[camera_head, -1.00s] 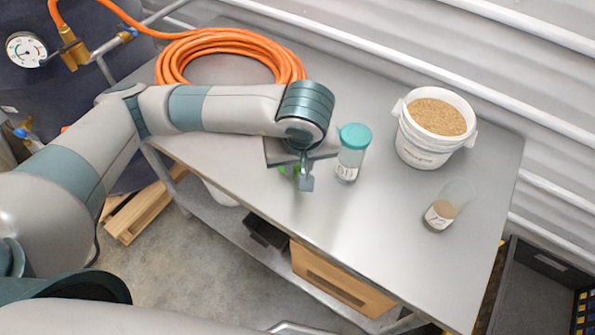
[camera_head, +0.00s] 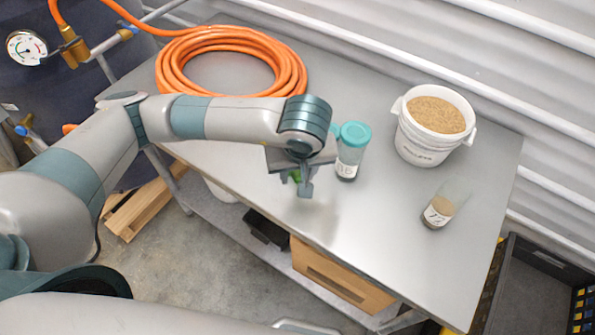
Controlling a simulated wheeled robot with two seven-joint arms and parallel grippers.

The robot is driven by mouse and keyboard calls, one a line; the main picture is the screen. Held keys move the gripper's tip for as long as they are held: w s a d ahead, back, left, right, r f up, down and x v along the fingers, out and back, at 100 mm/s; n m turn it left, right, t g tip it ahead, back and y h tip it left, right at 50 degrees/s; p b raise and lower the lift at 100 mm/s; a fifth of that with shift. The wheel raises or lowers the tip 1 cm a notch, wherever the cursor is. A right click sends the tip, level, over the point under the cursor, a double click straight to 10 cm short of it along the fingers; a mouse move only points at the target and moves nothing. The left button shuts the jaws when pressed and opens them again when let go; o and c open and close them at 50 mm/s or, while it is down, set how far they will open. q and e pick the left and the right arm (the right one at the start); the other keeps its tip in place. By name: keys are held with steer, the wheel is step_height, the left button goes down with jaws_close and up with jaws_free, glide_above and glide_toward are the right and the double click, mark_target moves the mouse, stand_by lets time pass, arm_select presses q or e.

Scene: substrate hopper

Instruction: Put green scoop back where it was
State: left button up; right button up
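Only small patches of the green scoop (camera_head: 295,176) show, at the fingers of my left gripper (camera_head: 295,184). The rest of it is hidden by the gripper and wrist. My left gripper points down over the front part of the grey metal table (camera_head: 380,260), left of the teal-lidded jar. I cannot tell whether its fingers are closed on the scoop or only around it, nor whether the scoop touches the table. My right gripper is not seen.
The teal-lidded jar (camera_head: 350,155) stands close to the right of my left wrist. A white bucket of brown granules (camera_head: 428,150) stands behind to the right. A coiled orange hose (camera_head: 290,75) lies at the back left. The front-right tabletop is clear.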

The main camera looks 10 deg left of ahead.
arm_select(q)
steer(key=shift+r, duration=0.2)
steer(key=shift+s+d+r, duration=0.1)
steer(key=shift+r, duration=0.25)
steer(key=b+v, duration=0.3)
steer(key=v, duration=0.6)
steer(key=shift+r+b, duration=0.3)
steer(key=shift+b, duration=0.05)
steer(key=shift+s+d+r, duration=0.1)
steer(key=shift+s+r, duration=0.1)
steer(key=shift+r, duration=0.5)
